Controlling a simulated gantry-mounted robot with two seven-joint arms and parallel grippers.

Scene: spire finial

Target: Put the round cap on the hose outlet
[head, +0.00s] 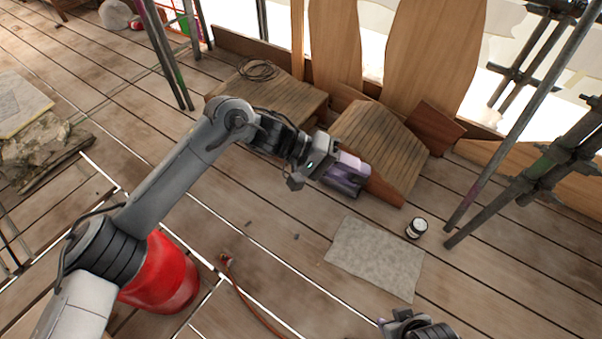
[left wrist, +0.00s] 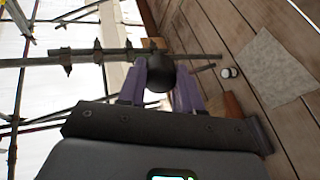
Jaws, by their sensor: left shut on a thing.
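My left gripper (head: 347,178) has purple fingers and hangs over the deck near the slatted wooden block. In the left wrist view its fingers (left wrist: 160,85) are shut on a dark round cap (left wrist: 160,72). In the head view the cap is hard to make out behind the fingers. A red hose (head: 250,300) lies on the deck at lower middle, and its end fitting, which looks like the hose outlet (head: 226,261), is left of and nearer than my left gripper, well apart from it. Only part of my right arm shows at the bottom edge; its fingers do not show.
A grey mat (head: 375,258) lies on the planks with a small dark-and-white can (head: 416,228) beside it. A red cylinder (head: 160,275) stands under my left arm. Scaffold poles (head: 530,170) rise at right. Slatted wooden blocks (head: 375,140) stand behind. The deck between hose and mat is clear.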

